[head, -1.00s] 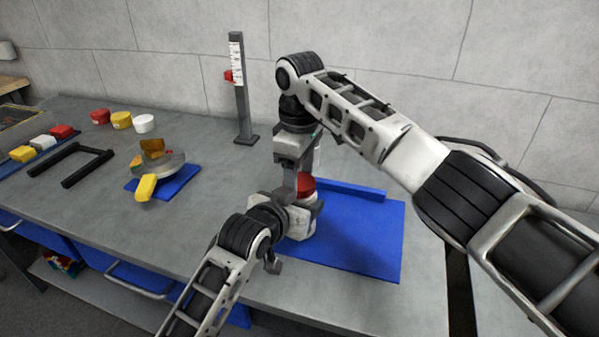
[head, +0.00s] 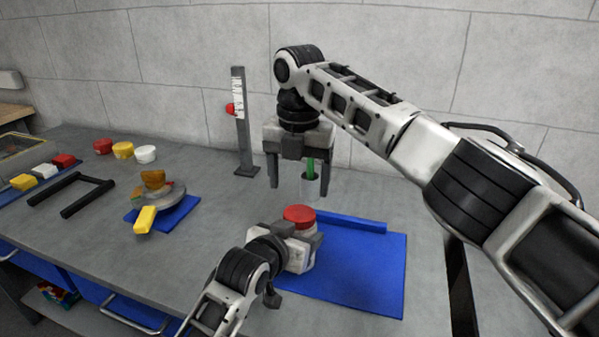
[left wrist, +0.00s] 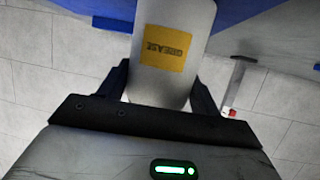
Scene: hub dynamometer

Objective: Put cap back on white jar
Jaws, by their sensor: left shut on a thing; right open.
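The white jar shows in the left wrist view (left wrist: 190,18) with a yellow label, and its wall is mostly hidden in the head view. A red cap (head: 299,214) sits on top of the jar in the head view; whether it is fully seated I cannot tell. My left gripper (head: 297,243) is shut on the jar and holds it from the side, near the blue mat's left edge. Its fingers also show either side of the jar in the left wrist view (left wrist: 160,88). My right gripper (head: 299,187) is open and empty, behind and above the cap, fingers pointing down.
A blue mat (head: 355,270) with a raised back strip lies right of the jar. A scale post (head: 241,130) stands at the back. A round device (head: 172,197) with yellow pieces and several coloured pieces lie left.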

